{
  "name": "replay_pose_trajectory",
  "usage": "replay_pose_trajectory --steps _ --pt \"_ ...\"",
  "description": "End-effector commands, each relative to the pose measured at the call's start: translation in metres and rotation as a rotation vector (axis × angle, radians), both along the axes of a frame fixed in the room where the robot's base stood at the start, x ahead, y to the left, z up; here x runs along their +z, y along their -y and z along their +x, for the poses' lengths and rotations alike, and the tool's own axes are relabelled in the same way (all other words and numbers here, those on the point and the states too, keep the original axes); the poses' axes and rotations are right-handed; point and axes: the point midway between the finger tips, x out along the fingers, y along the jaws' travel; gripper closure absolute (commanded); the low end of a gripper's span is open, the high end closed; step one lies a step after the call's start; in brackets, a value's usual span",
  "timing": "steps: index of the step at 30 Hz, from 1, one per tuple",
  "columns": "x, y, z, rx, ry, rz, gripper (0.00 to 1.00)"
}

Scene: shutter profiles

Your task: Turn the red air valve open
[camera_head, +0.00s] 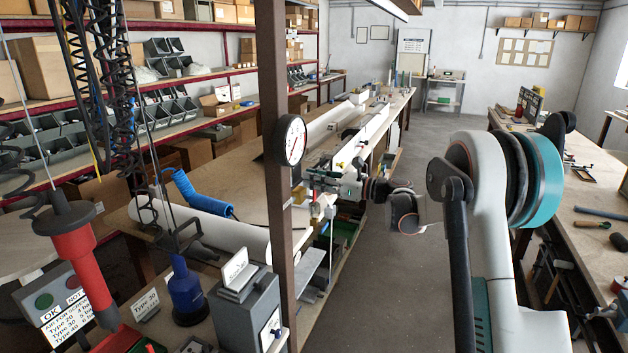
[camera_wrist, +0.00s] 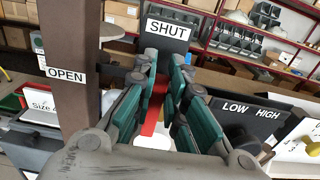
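The red valve lever (camera_wrist: 155,112) shows in the wrist view as a narrow red strip between the two teal-padded fingers of my gripper (camera_wrist: 165,62). The black SHUT sign (camera_wrist: 168,28) stands just beyond the fingertips. The white OPEN label (camera_wrist: 66,75) is at the left, on the brown post. The fingers are close together, one on each side of the lever; whether both pads touch it is not clear. In the head view my gripper (camera_head: 322,180) is beside the brown post (camera_head: 276,110), below the round gauge (camera_head: 291,140).
A LOW/HIGH plate (camera_wrist: 252,112) with a dark knob is right of the fingers. In the head view, a blue coiled hose (camera_head: 195,195) and a white roll (camera_head: 215,230) lie on the left bench. The floor aisle (camera_head: 425,240) is clear.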

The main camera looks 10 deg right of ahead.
Motion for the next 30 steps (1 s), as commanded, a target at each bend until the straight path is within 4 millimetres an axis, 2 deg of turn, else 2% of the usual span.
replay_pose_trajectory --steps 14,30 --pt "-0.001 -0.005 -0.007 -0.001 0.097 -0.071 1.00" --pt "-0.013 -0.022 -0.030 0.000 0.479 -0.348 1.00"
